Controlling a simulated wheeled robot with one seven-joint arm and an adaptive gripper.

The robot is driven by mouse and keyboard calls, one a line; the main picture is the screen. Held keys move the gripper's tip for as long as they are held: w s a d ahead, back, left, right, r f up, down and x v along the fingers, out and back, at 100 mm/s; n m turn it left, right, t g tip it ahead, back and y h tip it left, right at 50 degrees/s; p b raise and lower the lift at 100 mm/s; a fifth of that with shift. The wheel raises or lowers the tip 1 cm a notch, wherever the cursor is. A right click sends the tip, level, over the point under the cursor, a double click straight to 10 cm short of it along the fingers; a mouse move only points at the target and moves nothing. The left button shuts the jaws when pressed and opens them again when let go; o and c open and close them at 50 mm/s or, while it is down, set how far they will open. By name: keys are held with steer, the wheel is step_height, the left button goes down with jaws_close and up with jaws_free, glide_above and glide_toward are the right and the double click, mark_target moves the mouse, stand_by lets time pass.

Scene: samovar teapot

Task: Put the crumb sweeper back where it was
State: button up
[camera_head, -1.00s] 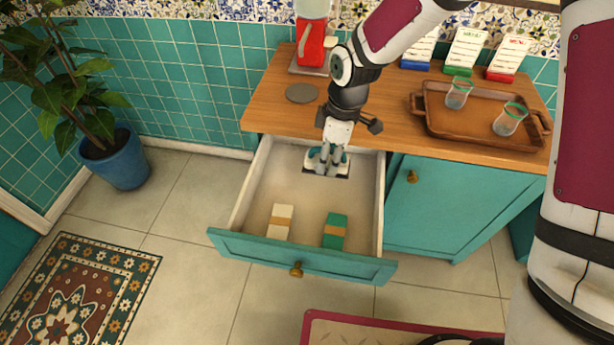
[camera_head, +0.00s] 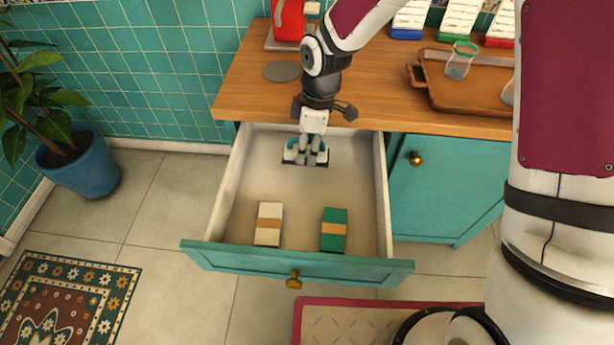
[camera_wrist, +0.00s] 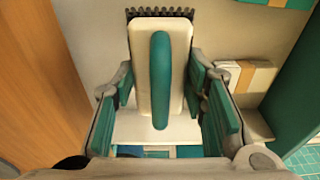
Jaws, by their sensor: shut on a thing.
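The crumb sweeper (camera_wrist: 178,80) has a cream body, a teal handle and a dark bristle edge. In the wrist view it sits between the teal-padded fingers of my gripper (camera_wrist: 167,100), which is shut on it. In the head view my gripper (camera_head: 308,158) points down inside the open drawer (camera_head: 345,190), at its back part. The crumb sweeper (camera_head: 291,155) shows there only as small pale and teal bits around the fingers, with a dark strip below. I cannot tell whether it touches the drawer floor.
A cream banded block (camera_head: 268,224) and a green banded block (camera_head: 334,230) lie near the drawer front. The counter (camera_head: 240,95) overhangs the drawer's back. On it are a grey disc (camera_head: 282,71), a red appliance (camera_head: 288,20) and a brown tray (camera_head: 440,92). The drawer's middle is clear.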

mark_target(306, 179)
step_height(306, 179, down, 9)
steer(key=shift+f+b, duration=0.1)
steer(key=shift+b, duration=0.65)
steer(key=shift+f, duration=0.15)
steer(key=o, duration=1.1)
steer(key=r, duration=0.4)
steer(key=d+r+p, duration=0.1)
steer(key=r, duration=0.3)
steer(key=r+p, duration=0.1)
steer(key=r, duration=0.3)
steer(key=shift+d+r, duration=0.15)
steer(key=shift+d, duration=0.1)
